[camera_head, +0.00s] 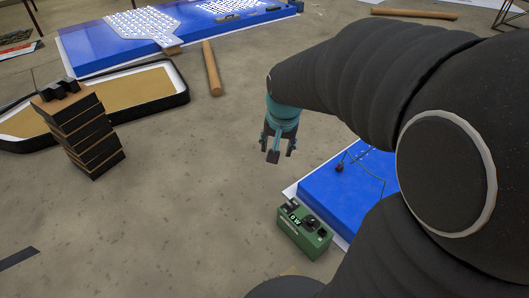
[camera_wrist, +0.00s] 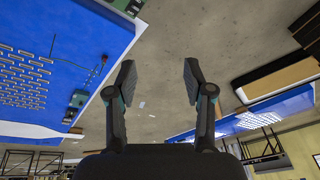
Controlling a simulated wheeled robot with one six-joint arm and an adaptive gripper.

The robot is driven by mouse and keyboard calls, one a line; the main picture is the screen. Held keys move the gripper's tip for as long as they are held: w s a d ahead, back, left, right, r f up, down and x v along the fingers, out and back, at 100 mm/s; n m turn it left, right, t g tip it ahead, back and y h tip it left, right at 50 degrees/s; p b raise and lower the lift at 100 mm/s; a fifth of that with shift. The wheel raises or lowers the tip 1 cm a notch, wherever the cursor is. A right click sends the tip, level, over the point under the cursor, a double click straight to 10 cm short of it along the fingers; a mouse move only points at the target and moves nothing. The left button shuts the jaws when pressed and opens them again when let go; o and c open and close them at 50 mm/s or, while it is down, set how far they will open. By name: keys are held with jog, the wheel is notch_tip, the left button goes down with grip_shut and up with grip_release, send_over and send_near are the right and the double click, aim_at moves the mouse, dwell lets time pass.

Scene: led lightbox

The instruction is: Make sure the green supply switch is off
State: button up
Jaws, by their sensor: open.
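The green supply box (camera_head: 298,236) stands on the floor at the lower middle of the head view, beside a blue board. Its top carries a dark display with pale characters and dark raised parts. I cannot tell which part is the switch or how it is set. My gripper (camera_head: 277,150) hangs above the floor, up and left of the box and apart from it. In the wrist view my gripper (camera_wrist: 160,80) has its two fingers spread with nothing between them. Small green parts show at the left there, but I cannot tell if one is the supply.
The blue board (camera_head: 338,208) with a thin wire lies right of the box, partly behind my arm. A leaning stack of dark blocks (camera_head: 90,135) and a black-rimmed tray (camera_head: 183,92) stand left. A brown rod (camera_head: 212,69) lies farther back. Floor between is clear.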

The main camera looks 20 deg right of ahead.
jog(key=w+d+f+m+g+b, duration=0.1)
jog(key=w+d+f+m, duration=0.2)
jog(key=f, duration=0.4)
jog(key=w+d+f+m+g, duration=0.1)
jog(key=w+d+f, duration=0.2)
jog(key=w+f, duration=0.35)
jog(key=m+g+b, duration=0.1)
jog(key=m, duration=0.3)
send_near(289, 203)
jog(key=f, duration=0.7)
jog(key=f+b, duration=0.1)
jog(key=f, duration=0.3)
jog(key=shift+w+d, duration=0.2)
jog(key=shift+w, duration=0.15)
jog(key=shift+r, duration=0.1)
grip_shut()
